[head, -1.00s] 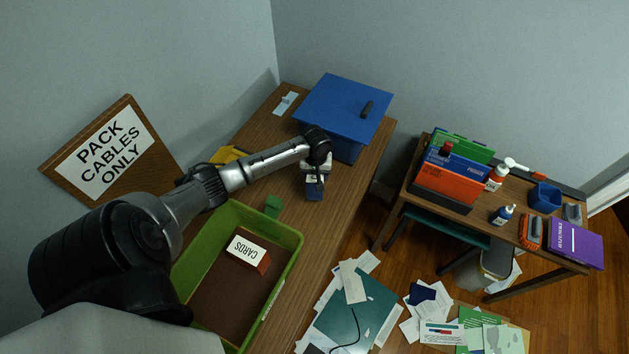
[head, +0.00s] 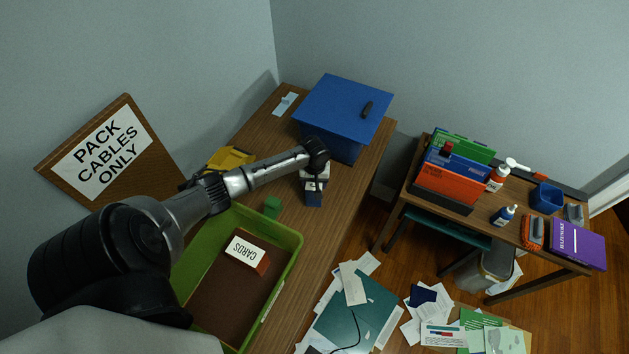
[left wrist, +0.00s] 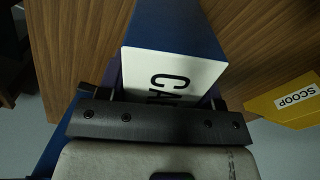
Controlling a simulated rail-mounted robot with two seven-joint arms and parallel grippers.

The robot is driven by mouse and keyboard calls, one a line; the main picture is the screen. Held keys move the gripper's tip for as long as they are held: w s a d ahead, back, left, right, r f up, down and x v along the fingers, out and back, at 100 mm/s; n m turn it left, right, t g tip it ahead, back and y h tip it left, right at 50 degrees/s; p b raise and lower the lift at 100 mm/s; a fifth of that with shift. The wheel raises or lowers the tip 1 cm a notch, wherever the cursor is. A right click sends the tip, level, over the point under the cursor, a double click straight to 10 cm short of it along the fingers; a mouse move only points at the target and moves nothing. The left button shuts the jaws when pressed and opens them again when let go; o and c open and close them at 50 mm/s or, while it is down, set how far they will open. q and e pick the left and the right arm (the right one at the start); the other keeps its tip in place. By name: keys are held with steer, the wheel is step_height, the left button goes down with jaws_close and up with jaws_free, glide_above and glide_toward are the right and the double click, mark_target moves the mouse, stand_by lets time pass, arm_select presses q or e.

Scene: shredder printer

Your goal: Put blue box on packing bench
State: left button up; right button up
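A small blue box (head: 314,200) with a white label face is in my left gripper (head: 314,186). In the left wrist view the box (left wrist: 175,72) sits between the two fingers (left wrist: 165,95), its label starting "CA"; the rest of the lettering is hidden. The gripper looks shut on it. The box is over the long brown wooden bench (head: 345,215), in front of a large blue lidded box (head: 345,105); I cannot tell whether it touches the wood. My right gripper is not in view.
A "PACK CABLES ONLY" sign (head: 105,155) stands left. A second desk (head: 470,208) stands right; papers (head: 360,310) litter the floor.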

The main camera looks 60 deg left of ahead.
arm_select(q)
steer(key=o, duration=0.4)
steer(key=shift+o, duration=0.2)
step_height(320, 180, up, 11)
steer(key=shift+r+p, duration=0.15)
steer(key=shift+p, duration=1.05)
steer(key=shift+r, duration=0.6)
steer(key=shift+d+f, duration=0.1)
